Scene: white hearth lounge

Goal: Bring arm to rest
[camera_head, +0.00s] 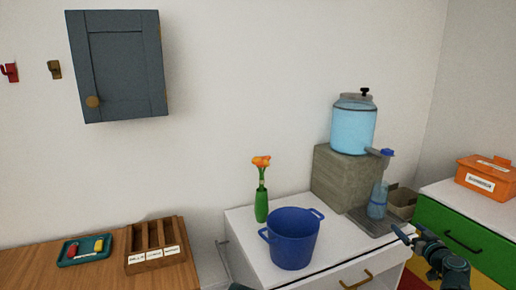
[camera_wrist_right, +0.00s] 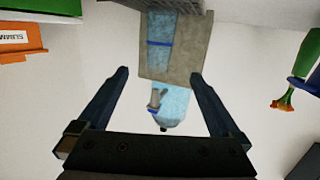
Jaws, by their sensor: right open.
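My right gripper (camera_head: 404,236) is at the lower right of the head view, in front of the white cabinet's right end. In the right wrist view its two fingers (camera_wrist_right: 159,73) are spread apart with nothing between them. That view is upside down; beyond the fingers it shows the water dispenser's stone block (camera_wrist_right: 190,55), its blue tank (camera_wrist_right: 175,103) and a blue bottle (camera_wrist_right: 160,28). The gripper looks clear of them.
The white cabinet (camera_head: 240,226) bears a blue pot (camera_head: 292,240), a green vase (camera_head: 261,206) with orange flowers, the dispenser tank (camera_head: 353,128) and a bottle (camera_head: 377,200). An orange box (camera_head: 484,176) stands at right. A wooden organizer (camera_head: 157,258) and teal tray (camera_head: 70,257) sit at left.

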